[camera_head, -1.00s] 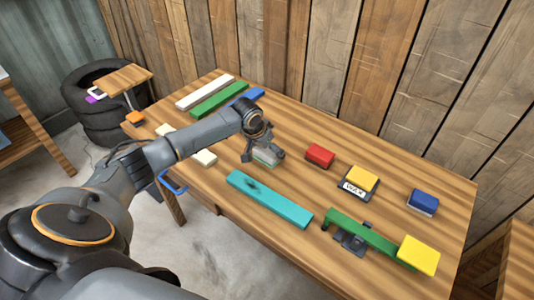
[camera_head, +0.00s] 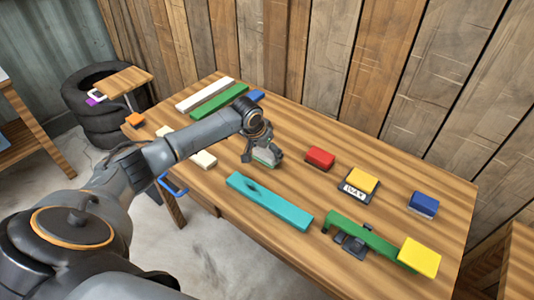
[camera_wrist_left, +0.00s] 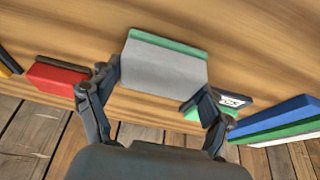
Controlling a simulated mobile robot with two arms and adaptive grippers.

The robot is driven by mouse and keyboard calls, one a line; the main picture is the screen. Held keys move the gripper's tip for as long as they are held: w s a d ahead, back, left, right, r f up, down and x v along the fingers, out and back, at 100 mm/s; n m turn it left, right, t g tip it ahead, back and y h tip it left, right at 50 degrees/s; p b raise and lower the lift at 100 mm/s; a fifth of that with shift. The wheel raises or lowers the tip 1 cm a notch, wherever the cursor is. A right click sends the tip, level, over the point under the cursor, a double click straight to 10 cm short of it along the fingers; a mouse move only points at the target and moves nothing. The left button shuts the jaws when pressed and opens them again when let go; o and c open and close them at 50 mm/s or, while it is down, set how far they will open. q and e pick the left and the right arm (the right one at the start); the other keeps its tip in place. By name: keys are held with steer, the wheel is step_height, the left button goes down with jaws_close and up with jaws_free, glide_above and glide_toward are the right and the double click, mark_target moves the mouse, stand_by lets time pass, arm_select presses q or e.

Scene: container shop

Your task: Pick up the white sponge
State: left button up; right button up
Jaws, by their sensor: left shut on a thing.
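The white sponge (camera_head: 266,159), white-grey with a green layer, is on the wooden table left of the red block. In the left wrist view the sponge (camera_wrist_left: 162,66) fills the space between the fingers, its pale side toward the camera and its green edge beyond. My left gripper (camera_head: 263,155) is shut on the sponge, with one finger at each end; the gripper (camera_wrist_left: 160,83) also shows there. I cannot tell whether the sponge is clear of the table. My right gripper is not in view.
A red block (camera_head: 320,157), a yellow block (camera_head: 363,179) on a dark labelled piece and a blue block (camera_head: 422,204) lie to the right. A teal bar (camera_head: 270,200) and a green beam (camera_head: 362,233) with a yellow block (camera_head: 419,256) are nearer. Boards lie at the far left.

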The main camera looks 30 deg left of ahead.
arm_select(q)
steer(key=s+r+b, duration=0.2)
steer(key=s+r, duration=1)
steer(key=s, duration=0.2)
steer(key=shift+a, duration=0.1)
